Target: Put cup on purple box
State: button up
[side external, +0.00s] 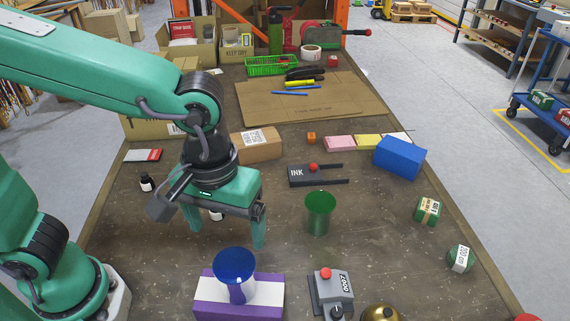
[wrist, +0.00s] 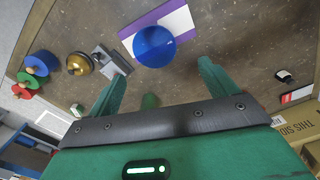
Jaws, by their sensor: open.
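A blue cup (side external: 235,274) stands upright on the purple box (side external: 208,309), which has a white band across it. The wrist view shows the cup (wrist: 154,46) from above, with the purple box (wrist: 179,17) around it. My gripper (side external: 226,236) is open and empty, fingers pointing down, just behind the cup and apart from it. In the wrist view, the cup lies beyond my fingertips (wrist: 158,78). A green cup (side external: 319,214) stands on the table to the right of my gripper.
A grey device with a red button (side external: 331,291) and a brass dome (side external: 381,313) stand right of the purple box.

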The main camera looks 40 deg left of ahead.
jog(key=a+r+m+t, duration=0.2)
jog(key=a, duration=0.8)
jog(key=a+r+m+t, duration=0.2)
jog(key=a+t, duration=0.1)
jog(key=a, duration=0.8)
jog(key=shift+w, duration=0.15)
